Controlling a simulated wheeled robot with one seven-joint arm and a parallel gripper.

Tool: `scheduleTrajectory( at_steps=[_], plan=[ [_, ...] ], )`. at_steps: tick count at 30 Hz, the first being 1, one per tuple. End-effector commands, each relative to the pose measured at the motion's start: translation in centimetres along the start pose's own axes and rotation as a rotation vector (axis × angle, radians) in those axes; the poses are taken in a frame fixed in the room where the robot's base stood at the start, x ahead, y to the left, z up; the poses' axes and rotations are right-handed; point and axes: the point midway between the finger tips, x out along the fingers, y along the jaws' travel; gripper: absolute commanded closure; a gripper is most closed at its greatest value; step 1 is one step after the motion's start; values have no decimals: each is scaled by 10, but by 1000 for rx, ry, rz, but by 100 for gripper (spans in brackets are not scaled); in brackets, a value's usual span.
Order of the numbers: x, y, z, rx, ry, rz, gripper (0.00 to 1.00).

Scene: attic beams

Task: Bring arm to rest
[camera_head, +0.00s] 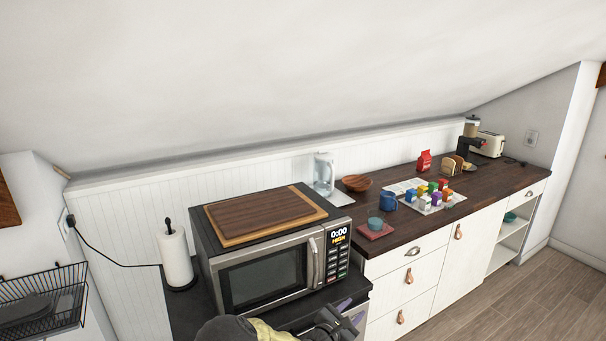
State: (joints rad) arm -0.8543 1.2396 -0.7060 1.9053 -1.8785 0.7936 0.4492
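My gripper (336,322) shows at the bottom edge of the head view, dark and partly cut off, in front of and below the microwave (265,278). My arm, dark with a yellowish part, comes in from the bottom edge beside it. The fingertips are small and unclear, so I cannot tell whether they are open or shut. I see no object clearly held in it.
A wooden board (264,216) lies on the microwave. A paper towel roll (176,258) stands left of it. The dark countertop (440,222) holds a blue mug (388,201), a wooden bowl (356,183) and several colourful small boxes. The floor (540,300) at right is clear.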

Motion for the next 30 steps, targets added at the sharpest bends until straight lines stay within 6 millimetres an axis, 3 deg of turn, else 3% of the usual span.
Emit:
scheduleTrajectory(
  at_steps=[1, 6, 9, 15, 22, 30],
  plan=[
    [3, -22, 13, 74, 13, -99, 64],
    [-7, -90, 40, 304, 62, -413, 64],
    [-22, -122, 50, 440, 98, -582, 64],
    [-64, -164, 66, 720, 177, -882, 64],
    [-120, -181, 84, 1053, 272, -1158, 64],
    [-180, -174, 115, 1458, 371, -1377, 64]
  ],
)
